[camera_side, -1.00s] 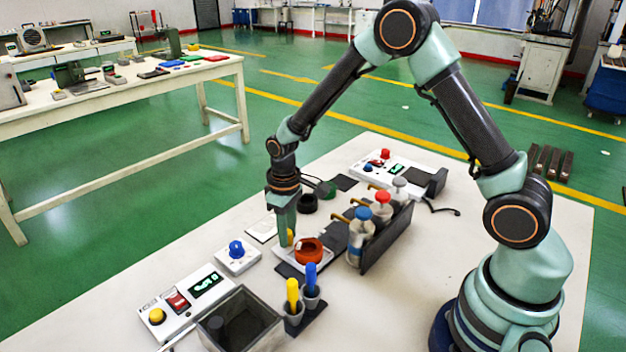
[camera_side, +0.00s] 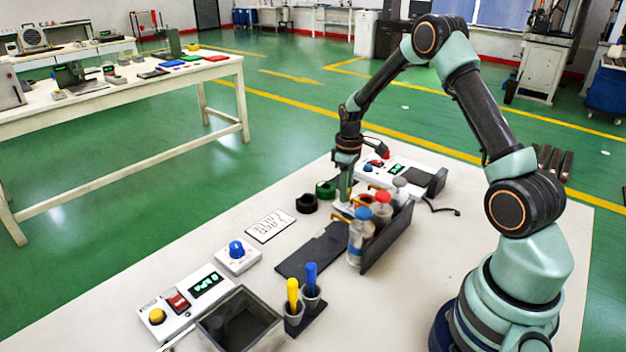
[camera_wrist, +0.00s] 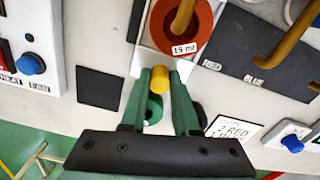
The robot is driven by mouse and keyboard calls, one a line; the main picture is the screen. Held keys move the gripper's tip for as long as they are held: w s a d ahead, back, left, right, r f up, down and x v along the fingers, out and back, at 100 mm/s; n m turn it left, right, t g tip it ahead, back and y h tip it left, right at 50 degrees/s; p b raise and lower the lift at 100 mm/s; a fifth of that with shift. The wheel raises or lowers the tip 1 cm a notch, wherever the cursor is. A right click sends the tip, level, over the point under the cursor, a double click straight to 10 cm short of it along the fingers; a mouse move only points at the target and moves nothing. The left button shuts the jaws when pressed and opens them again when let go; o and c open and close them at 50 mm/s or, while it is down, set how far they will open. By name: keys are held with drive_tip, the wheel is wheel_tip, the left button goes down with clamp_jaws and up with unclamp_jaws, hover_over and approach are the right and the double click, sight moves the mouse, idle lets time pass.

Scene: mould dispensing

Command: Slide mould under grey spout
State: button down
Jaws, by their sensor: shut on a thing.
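The orange-red mould, labelled 15 ml (camera_wrist: 203,34), sits on a pale tray and shows partly behind the bottles in the side view (camera_side: 366,199). My gripper (camera_wrist: 160,80) is shut on the yellow grip (camera_wrist: 160,76) at the tray's near edge; in the side view my gripper (camera_side: 345,198) is low at the bottle row's far end. A brown spout (camera_wrist: 184,14) overlaps the mould's opening in the wrist view. The grey-capped bottle (camera_side: 400,185) is farthest in the row, beyond the red-capped (camera_side: 383,203) and blue-capped (camera_side: 381,216) bottles.
A dark track (camera_side: 313,255) marked RED and BLUE lies bare beside the rack (camera_side: 388,238). A green ring (camera_side: 325,189) and black ring (camera_side: 306,203) stand close to my gripper. A control panel (camera_side: 402,172) stands beyond. A card (camera_side: 270,226) lies nearer.

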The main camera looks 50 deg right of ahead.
drive_tip(key=shift+d, duration=0.7)
drive_tip(key=c, duration=0.7)
unclamp_jaws()
drive_tip(key=shift+o, duration=0.2)
drive_tip(key=shift+r, duration=0.1)
wheel_tip(320, 180, up, 12)
